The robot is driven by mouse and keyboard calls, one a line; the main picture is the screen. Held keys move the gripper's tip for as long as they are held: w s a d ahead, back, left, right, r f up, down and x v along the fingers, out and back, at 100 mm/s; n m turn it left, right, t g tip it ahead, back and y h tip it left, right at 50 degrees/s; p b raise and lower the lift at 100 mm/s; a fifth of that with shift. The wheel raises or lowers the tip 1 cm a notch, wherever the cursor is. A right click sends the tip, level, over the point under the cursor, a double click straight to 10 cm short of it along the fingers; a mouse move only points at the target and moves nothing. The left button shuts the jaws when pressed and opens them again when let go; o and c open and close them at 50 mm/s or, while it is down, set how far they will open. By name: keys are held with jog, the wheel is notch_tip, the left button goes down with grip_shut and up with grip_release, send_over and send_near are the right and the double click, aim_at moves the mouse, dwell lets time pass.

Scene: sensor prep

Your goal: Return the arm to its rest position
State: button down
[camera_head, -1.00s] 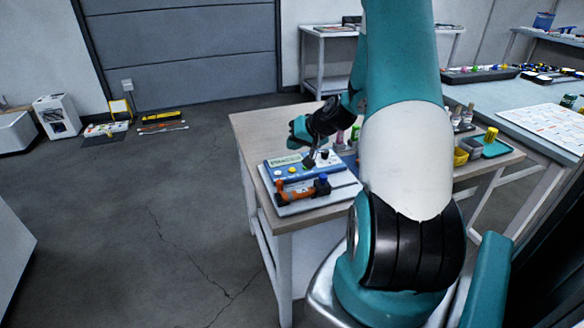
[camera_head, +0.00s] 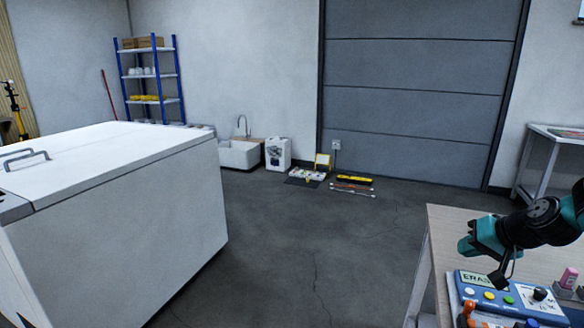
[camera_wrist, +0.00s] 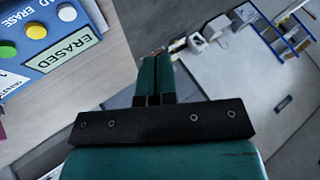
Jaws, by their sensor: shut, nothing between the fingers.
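My gripper (camera_wrist: 156,60) is shut and empty in the wrist view, its two teal fingers side by side. In the head view my arm reaches in from the right edge, and its teal and black end (camera_head: 485,240) hangs above the wooden-topped table (camera_head: 450,228). A blue device (camera_head: 475,279) with white, yellow and green buttons and a black knob sits just below it. Its display reads "ERASED" in the wrist view (camera_wrist: 75,51). My gripper is apart from the device. Most of my arm is out of view.
A large white cabinet (camera_head: 130,215) fills the left. Open floor (camera_head: 330,240) lies between. A blue shelf (camera_head: 150,85) and a sink (camera_head: 239,153) stand at the back.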

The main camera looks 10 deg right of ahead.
jog(key=s+a+r+n+g+y+p, duration=0.15)
jog(key=a+r, duration=0.25)
jog(key=a, duration=0.4)
jog(key=s+a+r+n+g, duration=0.2)
jog(key=s+a+r+n, duration=0.15)
jog(key=a, duration=0.45)
jog(key=s+a+r+n+g+y+p, duration=0.1)
jog(key=s+a+r+n, duration=0.1)
jog(key=a+r, duration=0.5)
jog(key=s+a+r+n+g+p, duration=0.1)
jog(key=s+a+n, duration=0.1)
jog(key=s+a, duration=0.3)
jog(key=s+a+r+n+g+h+p, duration=0.1)
jog(key=s+a+r+n+g, duration=0.1)
jog(key=s, duration=0.9)
jog(key=a+n, duration=0.1)
jog(key=a, duration=0.1)
jog(key=shift+a+r, duration=0.15)
jog(key=shift+a, duration=0.2)
